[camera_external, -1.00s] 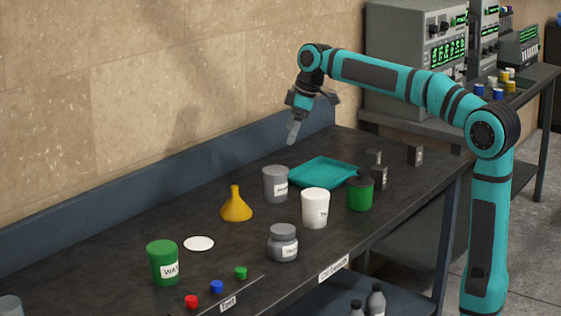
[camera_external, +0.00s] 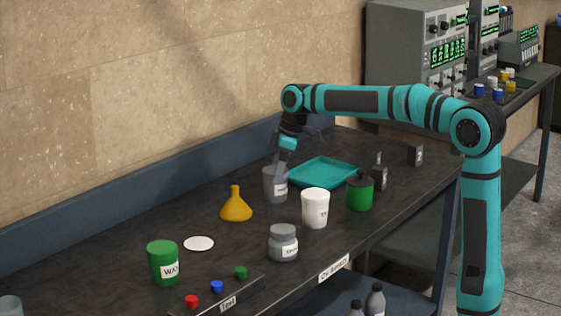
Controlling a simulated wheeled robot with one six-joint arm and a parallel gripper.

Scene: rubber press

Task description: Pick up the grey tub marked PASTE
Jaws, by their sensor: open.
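A grey open-looking tub (camera_external: 270,188) stands on the dark bench, left of the teal tray. It carries a white label whose word is too small to read. A second grey container, a jar with a narrower neck (camera_external: 283,240), stands nearer the front edge, also with an unreadable label. My gripper (camera_external: 280,169) is open and points down at the rear grey tub. Its fingers overlap the tub's upper part in the picture. I cannot tell whether they touch it or are around its wall.
A white tub (camera_external: 315,209) stands right of the rear grey tub, and a yellow funnel (camera_external: 236,207) to its left. The teal tray (camera_external: 322,172) lies behind. A green jar (camera_external: 359,193), a green WAX tub (camera_external: 161,262) and a white disc (camera_external: 199,244) are also on the bench.

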